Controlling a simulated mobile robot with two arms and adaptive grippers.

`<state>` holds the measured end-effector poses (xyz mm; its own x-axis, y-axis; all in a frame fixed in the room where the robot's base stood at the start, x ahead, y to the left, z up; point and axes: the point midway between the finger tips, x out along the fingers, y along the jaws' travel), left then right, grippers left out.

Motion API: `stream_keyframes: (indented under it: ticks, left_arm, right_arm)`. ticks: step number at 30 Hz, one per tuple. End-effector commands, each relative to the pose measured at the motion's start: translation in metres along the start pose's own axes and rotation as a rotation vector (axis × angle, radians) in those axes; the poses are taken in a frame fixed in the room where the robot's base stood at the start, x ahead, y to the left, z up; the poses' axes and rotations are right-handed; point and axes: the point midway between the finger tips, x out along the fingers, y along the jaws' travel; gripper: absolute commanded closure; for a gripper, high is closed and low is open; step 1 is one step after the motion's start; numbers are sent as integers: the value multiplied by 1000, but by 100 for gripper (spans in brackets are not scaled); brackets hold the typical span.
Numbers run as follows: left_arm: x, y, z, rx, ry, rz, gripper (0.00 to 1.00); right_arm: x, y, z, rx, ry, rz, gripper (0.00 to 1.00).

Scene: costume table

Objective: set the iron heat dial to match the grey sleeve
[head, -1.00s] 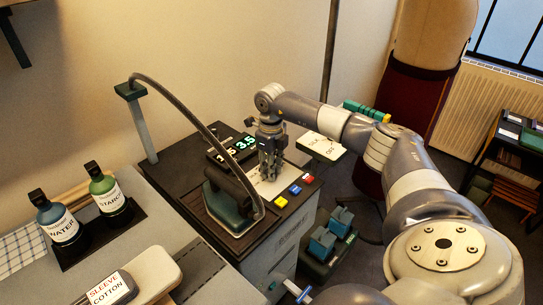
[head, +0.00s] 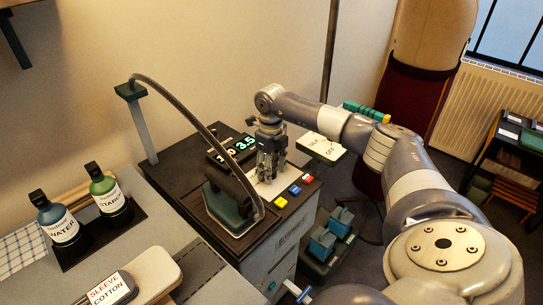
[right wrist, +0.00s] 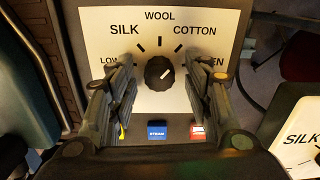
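The black heat dial (right wrist: 160,73) sits on a white plate marked LOW, SILK, WOOL, COTTON and a partly hidden label ending EN. Its pale mark points up and right, roughly toward COTTON. My right gripper (right wrist: 169,68) is open over the plate, one finger on each side of the dial with gaps. It also shows in the head view (head: 267,172), pointing down. A card reading SLEEVE COTTON (head: 110,290) is at the lower left; the sleeve itself is hard to make out. The display (head: 232,150) shows a green 3.5 and a white number ending in .0. My left gripper is out of view.
The iron (head: 230,205) stands left of the dial plate. Blue, yellow and red buttons line the plate's near edge, the blue one (right wrist: 157,133) marked STEAM. Bottles of water (head: 58,220) and starch (head: 107,195) stand left.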

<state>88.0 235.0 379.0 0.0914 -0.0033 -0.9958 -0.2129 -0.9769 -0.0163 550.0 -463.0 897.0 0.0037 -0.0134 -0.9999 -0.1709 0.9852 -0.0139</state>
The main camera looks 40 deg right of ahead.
Motion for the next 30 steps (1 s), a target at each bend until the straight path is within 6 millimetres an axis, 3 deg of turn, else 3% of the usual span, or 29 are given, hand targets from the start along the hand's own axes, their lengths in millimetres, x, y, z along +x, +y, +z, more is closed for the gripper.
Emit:
stream_keyframes:
  ticks: [8,21,30]
  left_arm:
    - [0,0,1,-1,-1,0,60]
    - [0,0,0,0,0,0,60]
    - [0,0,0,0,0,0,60]
  right_arm:
    - [-11,0,1,0,-2,0,54]
    - [-97,0,1,-1,-3,0,54]
    - [-120,0,0,0,1,0,54]
